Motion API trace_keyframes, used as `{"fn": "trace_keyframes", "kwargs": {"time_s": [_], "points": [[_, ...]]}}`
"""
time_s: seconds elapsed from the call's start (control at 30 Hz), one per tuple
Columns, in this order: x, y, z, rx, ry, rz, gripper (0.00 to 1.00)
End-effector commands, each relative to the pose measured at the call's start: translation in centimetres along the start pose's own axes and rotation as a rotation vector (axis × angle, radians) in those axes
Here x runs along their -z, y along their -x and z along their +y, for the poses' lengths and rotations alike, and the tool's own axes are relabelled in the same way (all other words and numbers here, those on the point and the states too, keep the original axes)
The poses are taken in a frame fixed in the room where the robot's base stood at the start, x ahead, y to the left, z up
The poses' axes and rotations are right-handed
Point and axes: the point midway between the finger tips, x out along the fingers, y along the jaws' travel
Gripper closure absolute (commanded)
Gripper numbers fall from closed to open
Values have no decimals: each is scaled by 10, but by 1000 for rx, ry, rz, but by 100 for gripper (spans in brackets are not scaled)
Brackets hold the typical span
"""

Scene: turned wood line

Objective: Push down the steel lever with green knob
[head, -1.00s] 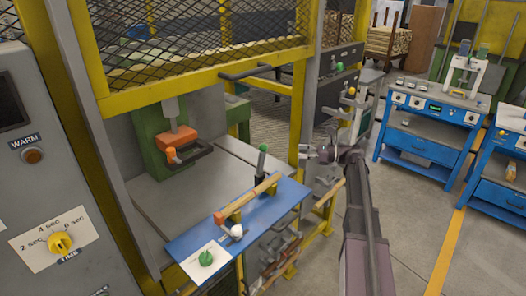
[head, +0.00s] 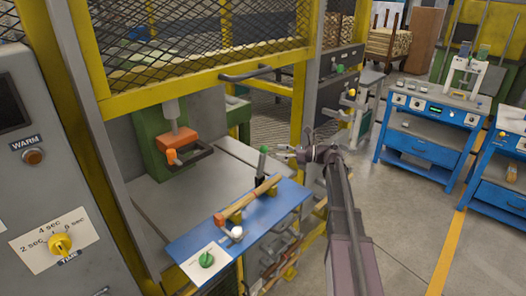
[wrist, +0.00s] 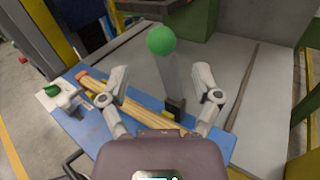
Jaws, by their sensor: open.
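The steel lever with green knob stands upright at the back edge of the blue plate; its green knob (head: 263,149) tops a dark-looking stem in the head view. In the wrist view the green knob (wrist: 161,40) and grey steel stem (wrist: 173,78) rise between and beyond my two fingers. My gripper (head: 283,153) is open and empty, just right of the lever in the head view. In the wrist view my gripper (wrist: 161,84) has its fingers spread on either side of the stem. I cannot tell whether it touches the lever.
A turned wood piece (head: 248,199) lies across yellow supports on the blue plate (head: 190,238). A white-knobbed part (head: 237,233) and a green knob on a white card (head: 206,260) are at its front. A yellow guard frame (head: 203,80) stands above. An orange-and-green press (head: 178,139) stands behind.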

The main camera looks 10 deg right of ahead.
Motion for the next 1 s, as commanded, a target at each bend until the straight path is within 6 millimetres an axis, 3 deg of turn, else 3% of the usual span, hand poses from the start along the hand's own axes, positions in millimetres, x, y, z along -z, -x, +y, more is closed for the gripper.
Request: {"fn": "trace_keyframes", "kwargs": {"time_s": [0.2,0.4,0.87,1.0], "points": [[0,-33,0,0,0,0,19],[0,-52,0,1,0,0,19],[0,-59,0,2,0,0,19],[0,-59,0,2,0,0,54]]}}
